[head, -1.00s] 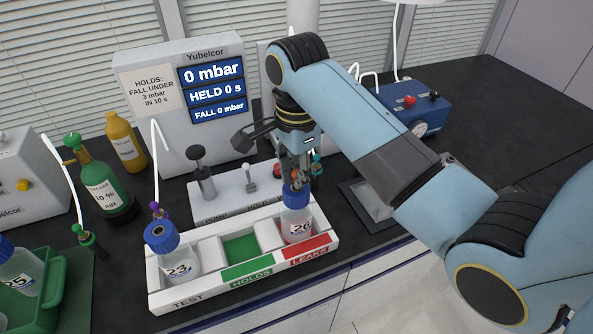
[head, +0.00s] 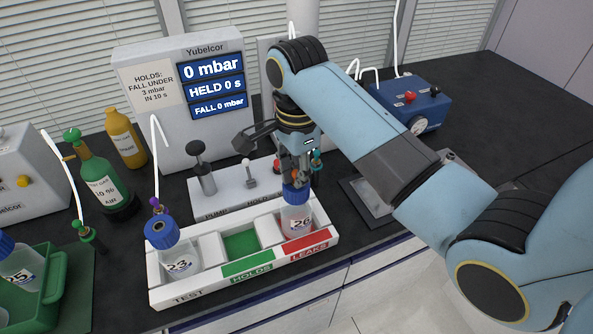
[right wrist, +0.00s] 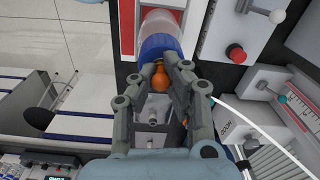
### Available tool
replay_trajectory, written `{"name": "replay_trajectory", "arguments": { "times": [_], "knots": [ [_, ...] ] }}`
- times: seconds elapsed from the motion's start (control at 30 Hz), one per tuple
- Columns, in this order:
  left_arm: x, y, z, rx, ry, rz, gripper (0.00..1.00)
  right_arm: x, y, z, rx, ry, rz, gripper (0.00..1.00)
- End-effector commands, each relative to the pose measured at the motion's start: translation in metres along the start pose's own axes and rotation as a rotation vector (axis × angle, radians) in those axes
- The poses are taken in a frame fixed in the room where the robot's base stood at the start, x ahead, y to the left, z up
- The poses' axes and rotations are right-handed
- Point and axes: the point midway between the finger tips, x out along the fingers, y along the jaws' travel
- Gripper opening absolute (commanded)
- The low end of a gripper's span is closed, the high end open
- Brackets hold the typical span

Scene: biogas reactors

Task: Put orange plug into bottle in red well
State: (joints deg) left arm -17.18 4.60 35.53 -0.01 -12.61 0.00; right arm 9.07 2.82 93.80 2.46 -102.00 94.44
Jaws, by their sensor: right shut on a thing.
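The red well (head: 320,241), marked LEAKS, is the right compartment of the white rack (head: 213,290). Bottle 26 (head: 297,219) stands in it with a blue cap (head: 294,195). My right gripper (head: 297,181) points down right over that cap. In the right wrist view, the right gripper (right wrist: 166,78) is shut on the orange plug (right wrist: 160,78), which is at the opening of the blue cap (right wrist: 160,46). I cannot tell how deep the plug sits. In the head view the fingers mostly hide the plug. My left gripper is out of view.
Bottle 23 (head: 178,259) stands in the TEST well at left; the green HOLDS well (head: 241,244) is empty. Behind the rack is a pump panel (head: 222,196) with levers and a red button. A green tray (head: 40,300) with bottle 25 (head: 20,268) is at far left.

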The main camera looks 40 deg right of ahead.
Motion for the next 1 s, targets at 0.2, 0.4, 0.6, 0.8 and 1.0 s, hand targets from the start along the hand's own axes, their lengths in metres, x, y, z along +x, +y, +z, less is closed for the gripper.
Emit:
{"name": "replay_trajectory", "arguments": {
  "times": [0.2, 0.4, 0.6, 0.8, 1.0],
  "knots": [
    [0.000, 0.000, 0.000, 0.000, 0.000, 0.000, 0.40, 0.000, 0.000, 0.000, 0.000, 0.000, 0.000, 0.17],
    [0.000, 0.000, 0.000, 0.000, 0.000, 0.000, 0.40, 0.000, 0.000, 0.000, 0.000, 0.000, 0.000, 0.36],
    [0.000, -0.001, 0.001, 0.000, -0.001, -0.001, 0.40, -0.001, 0.000, 0.000, 0.000, 0.000, 0.000, 0.36],
    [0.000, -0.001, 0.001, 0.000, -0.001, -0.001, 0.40, -0.024, -0.001, 0.000, 0.000, 0.000, -0.005, 0.36],
    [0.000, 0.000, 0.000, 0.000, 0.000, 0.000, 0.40, -0.059, -0.001, 0.000, 0.000, 0.000, -0.004, 0.36]
  ]
}}
